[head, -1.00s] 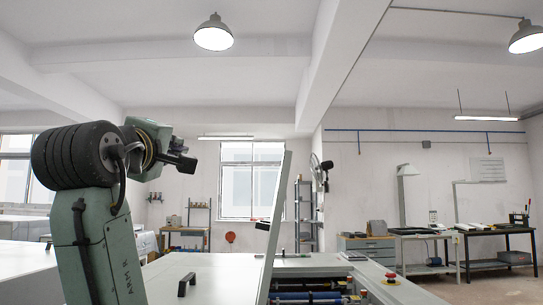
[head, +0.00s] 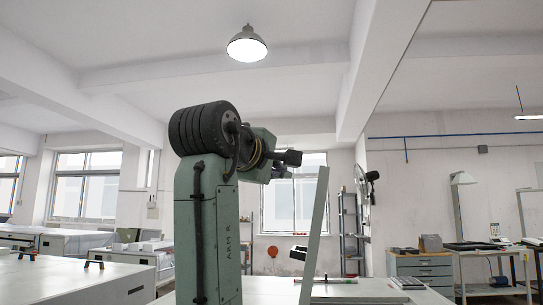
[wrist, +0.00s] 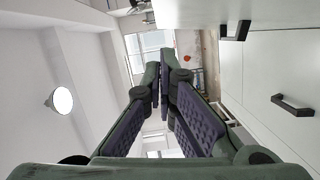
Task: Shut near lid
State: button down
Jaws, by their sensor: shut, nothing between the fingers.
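The near lid (head: 314,235) is a white panel standing raised and nearly upright, seen almost edge-on in the head view, with a black handle (head: 299,252) on its left face. My gripper (head: 297,158) is shut and empty. In the head view it appears just left of the lid's top edge, at about that height; I cannot tell the gap in depth. In the wrist view my gripper's fingers (wrist: 163,72) meet with nothing between them. A white panel with a black handle (wrist: 235,31) is at the upper right there; it may be the raised lid.
White machine tops with black handles lie at the left of the head view (head: 75,283). Another flat white surface with a handle (wrist: 292,105) shows at the right in the wrist view. A drawer cabinet (head: 421,268) and tables stand farther back at the right.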

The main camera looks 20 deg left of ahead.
jog(key=shift+w+d+f+p, duration=0.2)
jog(key=shift+w+d+p, duration=0.2)
jog(key=shift+w+d, duration=0.6)
jog(key=shift+w+d+f+p, duration=0.2)
jog(key=shift+w+d+p, duration=0.2)
jog(key=shift+w+d, duration=0.55)
jog(key=shift+w, duration=0.1)
